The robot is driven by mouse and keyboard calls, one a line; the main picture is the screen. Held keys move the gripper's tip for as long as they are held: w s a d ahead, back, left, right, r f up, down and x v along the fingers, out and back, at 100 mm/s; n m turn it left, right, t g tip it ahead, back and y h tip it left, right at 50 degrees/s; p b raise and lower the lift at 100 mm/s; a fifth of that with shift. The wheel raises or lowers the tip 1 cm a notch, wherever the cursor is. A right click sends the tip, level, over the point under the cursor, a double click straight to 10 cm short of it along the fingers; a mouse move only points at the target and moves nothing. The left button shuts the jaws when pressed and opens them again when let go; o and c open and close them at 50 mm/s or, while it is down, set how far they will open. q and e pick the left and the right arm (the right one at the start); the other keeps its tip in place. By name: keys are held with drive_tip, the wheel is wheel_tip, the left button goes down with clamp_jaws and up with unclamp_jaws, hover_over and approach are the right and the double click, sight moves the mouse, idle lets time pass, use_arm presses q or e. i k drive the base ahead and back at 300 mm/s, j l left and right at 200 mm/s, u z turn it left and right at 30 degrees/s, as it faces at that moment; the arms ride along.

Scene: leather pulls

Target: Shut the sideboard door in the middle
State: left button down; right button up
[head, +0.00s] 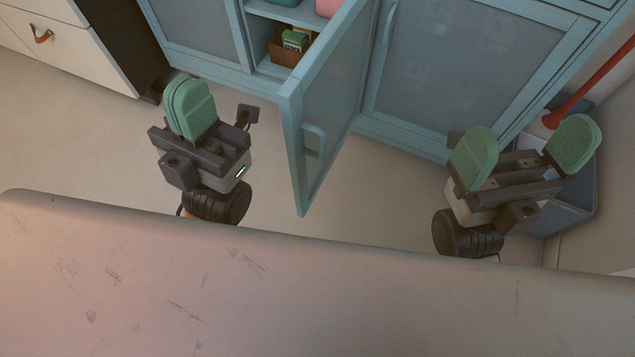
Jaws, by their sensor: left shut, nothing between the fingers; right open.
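The blue sideboard's middle door (331,101) stands open and sticks out toward me, with its pull handle (314,141) on the face turned to the right. Behind it the open middle compartment (270,67) shows shelves with a few items. My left gripper (191,107) is shut and empty, left of the door and apart from it. My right gripper (524,150) is open and empty, right of the door, in front of the right-hand sideboard door (470,62), which is closed.
A closed left sideboard door (200,30) and a white drawer unit with a leather pull (41,34) stand at the left. A grey bin (572,190) with a red-handled tool (590,82) is at the right, by the wall. The floor around the open door is clear.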

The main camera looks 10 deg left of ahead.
sight(323, 97)
drive_tip(key=k+l+u, duration=0.15)
drive_tip(key=k+l, duration=0.5)
drive_tip(key=l, duration=0.1)
